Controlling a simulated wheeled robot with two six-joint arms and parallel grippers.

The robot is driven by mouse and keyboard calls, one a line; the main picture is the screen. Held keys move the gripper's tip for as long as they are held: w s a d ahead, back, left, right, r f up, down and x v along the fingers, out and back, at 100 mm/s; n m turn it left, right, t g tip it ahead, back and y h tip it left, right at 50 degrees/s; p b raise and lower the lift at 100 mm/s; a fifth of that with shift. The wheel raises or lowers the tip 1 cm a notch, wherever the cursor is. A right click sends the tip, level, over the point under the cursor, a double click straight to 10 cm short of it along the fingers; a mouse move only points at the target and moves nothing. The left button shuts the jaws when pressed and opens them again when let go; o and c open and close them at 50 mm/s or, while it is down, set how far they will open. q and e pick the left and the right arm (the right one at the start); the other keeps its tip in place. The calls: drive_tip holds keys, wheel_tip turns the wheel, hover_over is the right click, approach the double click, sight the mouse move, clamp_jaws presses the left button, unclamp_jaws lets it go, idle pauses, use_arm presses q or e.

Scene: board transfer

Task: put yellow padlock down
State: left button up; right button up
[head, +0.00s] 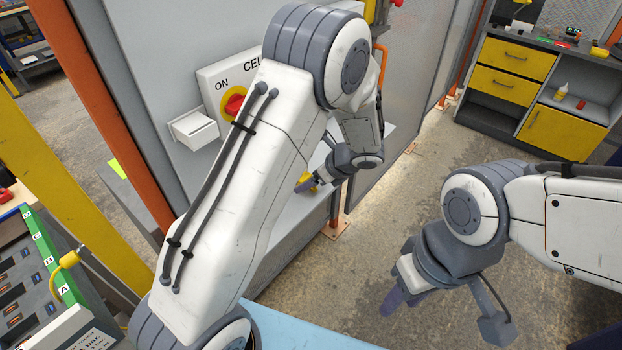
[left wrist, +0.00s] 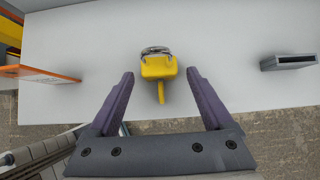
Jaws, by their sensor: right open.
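The yellow padlock (left wrist: 158,68) rests on a pale grey shelf (left wrist: 225,45) in the left wrist view, its shackle toward the far side and a yellow key-like piece sticking out toward me. My left gripper (left wrist: 160,76) is open, one finger on each side of the padlock's near end with clear gaps. My right gripper (head: 394,298) is open and empty above the floor.
A panel with a red rotary switch (head: 233,104) and a white box (head: 193,129) stand behind my left arm. An orange-edged plate (left wrist: 40,73) and a grey block (left wrist: 288,61) flank the padlock. A board with lettered rows (head: 35,262) is at the lower left.

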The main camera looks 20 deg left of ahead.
use_arm(q)
drive_tip(key=shift+r, duration=0.1)
drive_tip(key=shift+r, duration=0.25)
drive_tip(key=v, duration=1.1)
drive_tip(key=s+d+r+n+g+h, duration=0.1)
drive_tip(key=s+d+n+h, duration=0.3)
drive_tip(key=s, duration=1)
drive_tip(key=s+d+r+n+g+h, duration=0.1)
drive_tip(key=s+d+n+h, duration=0.3)
drive_tip(key=s+n, duration=0.6)
drive_tip(key=s+r, duration=0.1)
drive_tip(key=s, duration=0.2)
drive_tip(key=shift+s+d+n+g+b, duration=0.2)
drive_tip(key=shift+s+n+g+b, duration=0.1)
drive_tip(key=shift+s+n, duration=0.1)
drive_tip(key=shift+a+r, duration=0.1)
